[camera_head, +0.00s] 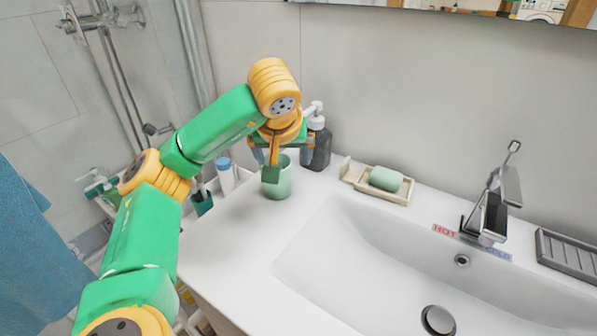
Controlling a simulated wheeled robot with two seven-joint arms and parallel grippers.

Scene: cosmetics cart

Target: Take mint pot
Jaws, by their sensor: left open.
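A mint-green pot (284,187) stands upright on the white counter, left of the sink and near the wall. My left gripper (276,166) is directly over it, pointing down, and is open. The other finger is largely hidden, so I cannot tell whether either finger touches the pot. My right gripper is not in view.
A dark pump bottle (321,149) stands close behind and right of the pot. A soap dish (395,195) holds mint soap (386,178). The sink (345,240) and faucet (490,215) are at right. A cart at left holds a dark green cup (203,205) and bottles.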

